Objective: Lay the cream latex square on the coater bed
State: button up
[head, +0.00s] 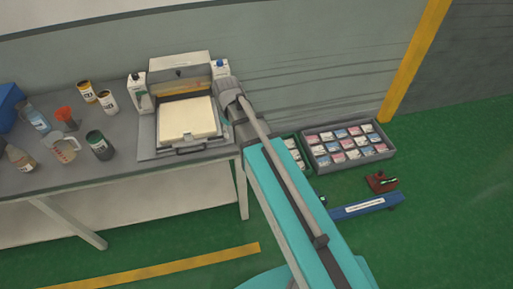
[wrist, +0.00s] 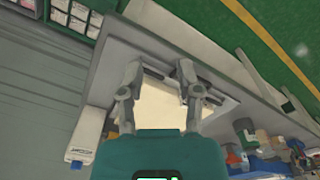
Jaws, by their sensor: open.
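The cream latex square (head: 187,119) lies flat on the coater bed (head: 160,142), in the middle of the grey coater on the bench. It also shows in the wrist view (wrist: 160,104), between and below my fingers. My gripper (wrist: 158,76) is open, its two fingers apart with nothing seen held between them. Whether the fingertips touch the square I cannot tell. In the head view my arm reaches in beside the coater's right side, and the fingers are not clearly seen.
White bottles (head: 138,92) stand beside the coater's raised back part (head: 180,80). Tins, a jug (head: 63,149) and a dark green can (head: 99,145) fill the bench's left. A grey crate of packets (head: 348,146) and a blue bar (head: 365,207) lie on the green floor.

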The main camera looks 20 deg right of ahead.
jog(key=s+d+m, duration=0.6)
jog(key=s, duration=0.4)
jog(key=shift+s+d, duration=0.15)
jog(key=shift+d, duration=0.1)
dwell(1.7)
